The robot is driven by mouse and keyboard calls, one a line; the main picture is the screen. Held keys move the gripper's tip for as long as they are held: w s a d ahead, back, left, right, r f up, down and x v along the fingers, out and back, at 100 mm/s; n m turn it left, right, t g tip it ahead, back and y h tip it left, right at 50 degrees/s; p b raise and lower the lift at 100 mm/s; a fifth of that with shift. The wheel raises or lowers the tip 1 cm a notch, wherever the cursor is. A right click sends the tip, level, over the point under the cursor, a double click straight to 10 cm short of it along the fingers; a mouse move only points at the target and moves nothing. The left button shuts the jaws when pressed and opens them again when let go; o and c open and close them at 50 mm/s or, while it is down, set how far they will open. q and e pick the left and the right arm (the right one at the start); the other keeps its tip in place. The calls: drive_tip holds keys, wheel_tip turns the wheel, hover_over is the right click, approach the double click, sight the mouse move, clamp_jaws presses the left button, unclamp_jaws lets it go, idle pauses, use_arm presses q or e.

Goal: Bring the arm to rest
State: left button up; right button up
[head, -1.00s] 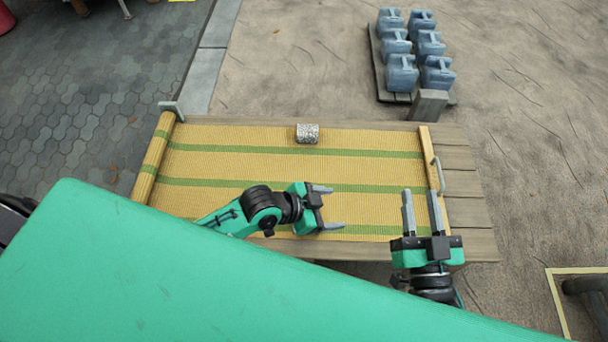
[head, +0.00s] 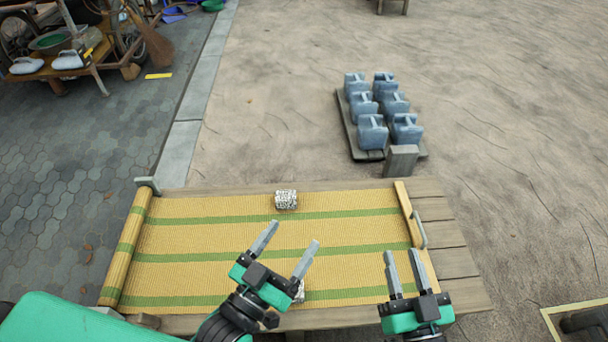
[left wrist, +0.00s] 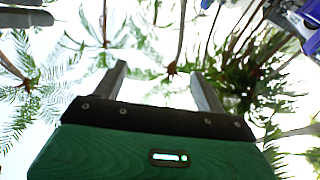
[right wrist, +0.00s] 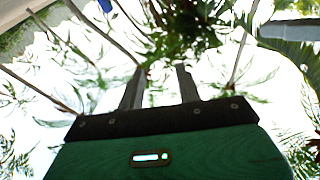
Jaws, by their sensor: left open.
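My left gripper (head: 295,233) is in front of and above the woven yellow mat with green stripes (head: 200,236). Its fingers are wide apart with nothing between them, as the left wrist view also shows (left wrist: 160,75). My right gripper (head: 401,252) is at the mat's right end. Its fingers are apart with a narrower, empty gap, also seen in the right wrist view (right wrist: 160,75). A second speckled piece (head: 299,292) is mostly hidden behind my left gripper.
The mat lies on a wooden plank table (head: 455,255), with a wooden bar and metal handle (head: 418,230) at its right. Several grey-blue jugs (head: 372,132) stand on a pallet beyond. A cluttered wooden cart (head: 75,60) is far left. Open ground lies beyond the table.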

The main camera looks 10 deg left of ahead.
use_arm(q)
drive_tip(key=shift+f, duration=0.1)
use_arm(e)
drive_tip(key=shift+f, duration=0.1)
